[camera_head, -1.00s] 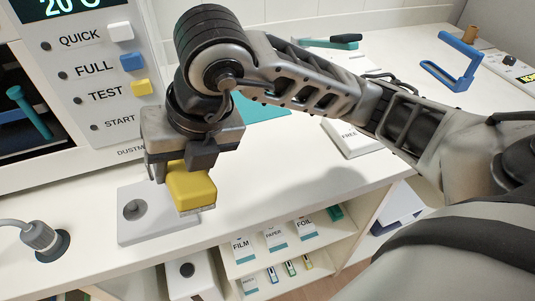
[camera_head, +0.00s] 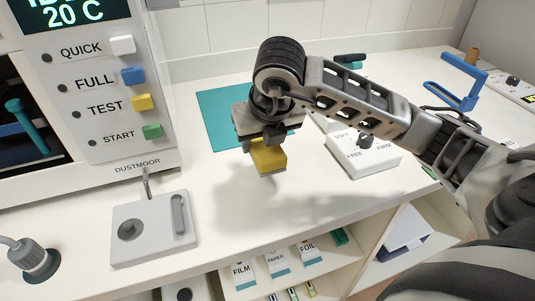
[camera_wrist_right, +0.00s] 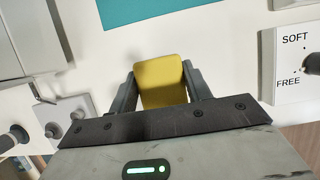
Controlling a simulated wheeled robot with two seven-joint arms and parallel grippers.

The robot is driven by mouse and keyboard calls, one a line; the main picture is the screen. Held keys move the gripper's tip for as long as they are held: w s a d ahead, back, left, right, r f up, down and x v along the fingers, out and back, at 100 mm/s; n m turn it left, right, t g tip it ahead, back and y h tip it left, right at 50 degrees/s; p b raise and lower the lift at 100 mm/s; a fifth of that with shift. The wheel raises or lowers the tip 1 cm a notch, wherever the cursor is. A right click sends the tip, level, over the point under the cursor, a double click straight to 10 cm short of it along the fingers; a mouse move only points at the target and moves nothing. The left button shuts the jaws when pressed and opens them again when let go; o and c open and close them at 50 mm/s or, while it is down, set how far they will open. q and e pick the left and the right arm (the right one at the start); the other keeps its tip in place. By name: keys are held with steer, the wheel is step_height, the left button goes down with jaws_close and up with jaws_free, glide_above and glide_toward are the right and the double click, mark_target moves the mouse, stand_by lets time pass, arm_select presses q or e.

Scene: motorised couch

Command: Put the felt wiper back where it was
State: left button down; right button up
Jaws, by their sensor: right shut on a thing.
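The felt wiper is a yellow block with a pale grey underside (camera_head: 268,157). My right gripper (camera_head: 262,143) is shut on it and holds it above the white counter, in front of the teal mat (camera_head: 219,112). In the right wrist view the yellow wiper (camera_wrist_right: 160,80) sits between both fingers (camera_wrist_right: 162,88), with the teal mat (camera_wrist_right: 150,8) beyond it. My left gripper does not show in either view.
A grey plate with a knob and handle (camera_head: 152,247) lies at the left, below the Dustmoor machine (camera_head: 125,150). A white SOFT/FREE/FIRM box (camera_head: 362,158) stands right of the gripper. A blue frame (camera_head: 455,82) is at the back right. Open shelves (camera_head: 300,265) lie under the counter's front edge.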

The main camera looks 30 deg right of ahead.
mark_target(268, 151)
steer(key=shift+w+d+f, duration=0.2)
steer(key=shift+d+f, duration=0.2)
steer(key=shift+f, duration=0.2)
steer(key=f, duration=0.1)
steer(key=f+p, duration=0.1)
steer(key=f, duration=0.1)
steer(key=shift+w+d, duration=0.1)
steer(key=shift+d, duration=0.3)
steer(key=shift+f, duration=0.65)
steer(key=o, duration=0.9)
steer(key=shift+r, duration=0.1)
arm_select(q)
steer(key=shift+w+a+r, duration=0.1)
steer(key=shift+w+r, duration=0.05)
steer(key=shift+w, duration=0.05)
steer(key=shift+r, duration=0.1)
